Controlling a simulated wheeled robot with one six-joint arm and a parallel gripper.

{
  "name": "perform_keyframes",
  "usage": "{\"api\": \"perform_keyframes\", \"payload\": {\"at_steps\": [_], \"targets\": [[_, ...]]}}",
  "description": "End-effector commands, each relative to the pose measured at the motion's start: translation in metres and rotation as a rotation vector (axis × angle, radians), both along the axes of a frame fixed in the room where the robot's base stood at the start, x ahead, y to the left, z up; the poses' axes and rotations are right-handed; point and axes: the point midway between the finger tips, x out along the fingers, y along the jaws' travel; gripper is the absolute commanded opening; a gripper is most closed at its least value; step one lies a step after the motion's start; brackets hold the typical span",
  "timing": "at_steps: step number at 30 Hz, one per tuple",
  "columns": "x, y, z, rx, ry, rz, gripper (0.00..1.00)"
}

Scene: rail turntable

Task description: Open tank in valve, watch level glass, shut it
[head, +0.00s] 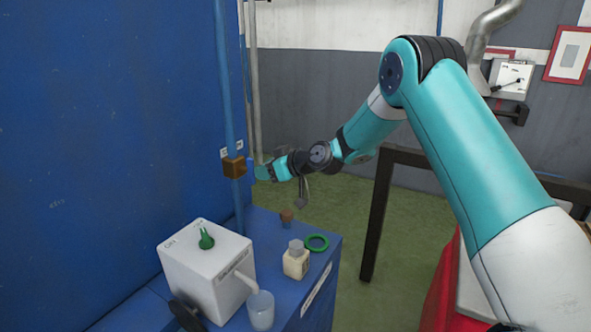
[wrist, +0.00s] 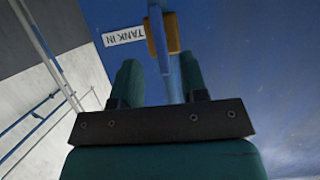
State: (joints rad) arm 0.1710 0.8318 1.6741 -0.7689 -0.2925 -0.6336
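The tank in valve shows in the head view as a brass block (head: 234,167) on a vertical blue pipe (head: 224,70) at the blue wall. In the wrist view its brass body (wrist: 174,34) sits beside a flat grey-blue lever (wrist: 156,38). A white label (wrist: 124,36) reading TANK IN is next to it, upside down. My gripper (wrist: 160,65) is open, with its two teal fingers well apart and the lever and pipe ahead, between their lines. In the head view my gripper (head: 264,172) is just right of the valve. I cannot make out a level glass.
Below, a blue cabinet top carries a white box (head: 205,275) with a green knob (head: 206,239), a cup (head: 261,309), a small bottle (head: 296,262), a green ring (head: 316,243) and a brown stopper (head: 287,217). A dark frame (head: 378,215) stands to the right.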

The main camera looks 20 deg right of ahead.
Motion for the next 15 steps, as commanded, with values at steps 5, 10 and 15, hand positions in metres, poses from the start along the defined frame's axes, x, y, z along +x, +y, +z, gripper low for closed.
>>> {"api": "perform_keyframes", "payload": {"at_steps": [5, 10, 15], "targets": [[-0.035, -0.028, 0.015, 0.0, -0.001, -0.004, 0.4], [-0.063, -0.047, 0.029, 0.0, -0.001, -0.003, 0.4], [-0.078, -0.058, 0.039, 0.0, 0.0, -0.001, 0.4]]}}
